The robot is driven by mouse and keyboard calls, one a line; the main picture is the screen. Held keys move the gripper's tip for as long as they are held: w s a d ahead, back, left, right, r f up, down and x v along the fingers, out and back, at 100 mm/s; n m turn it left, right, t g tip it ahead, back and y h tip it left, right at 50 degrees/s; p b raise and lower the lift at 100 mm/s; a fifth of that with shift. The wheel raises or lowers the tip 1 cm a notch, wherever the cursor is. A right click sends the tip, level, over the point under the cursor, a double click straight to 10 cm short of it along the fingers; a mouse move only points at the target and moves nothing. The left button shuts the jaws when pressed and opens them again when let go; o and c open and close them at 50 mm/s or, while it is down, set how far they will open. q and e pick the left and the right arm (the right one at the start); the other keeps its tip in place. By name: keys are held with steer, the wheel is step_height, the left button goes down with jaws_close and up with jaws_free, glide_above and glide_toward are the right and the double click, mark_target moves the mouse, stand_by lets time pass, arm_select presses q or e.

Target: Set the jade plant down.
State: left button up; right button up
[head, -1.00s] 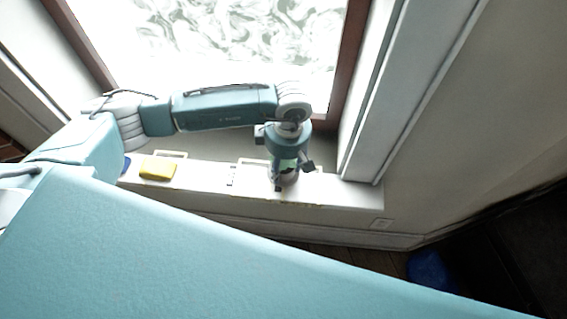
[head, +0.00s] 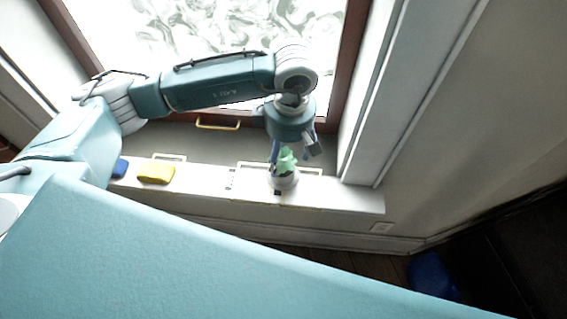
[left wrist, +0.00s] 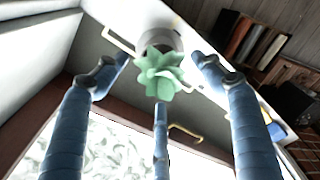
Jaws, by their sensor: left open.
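The jade plant (head: 287,160) is a green succulent in a pale pot (head: 285,180). It stands upright on the white window sill (head: 347,193), near the right end. In the left wrist view the green leaves (left wrist: 160,75) show with the pot (left wrist: 160,41) behind them. My left gripper (head: 294,152) is above the plant, with its fingers spread. In the left wrist view the open fingers (left wrist: 166,75) are apart from the pot on both sides. My right gripper is not in view.
A yellow block (head: 156,172) and a blue object (head: 119,167) lie on the sill to the left. A yellow handle (head: 218,125) is on the window frame behind. The sill between the yellow block and the pot looks mostly clear.

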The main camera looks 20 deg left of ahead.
arm_select(q)
steer(key=shift+s+d+r, duration=0.1)
steer(key=shift+d+r, duration=0.05)
steer(key=shift+r, duration=2)
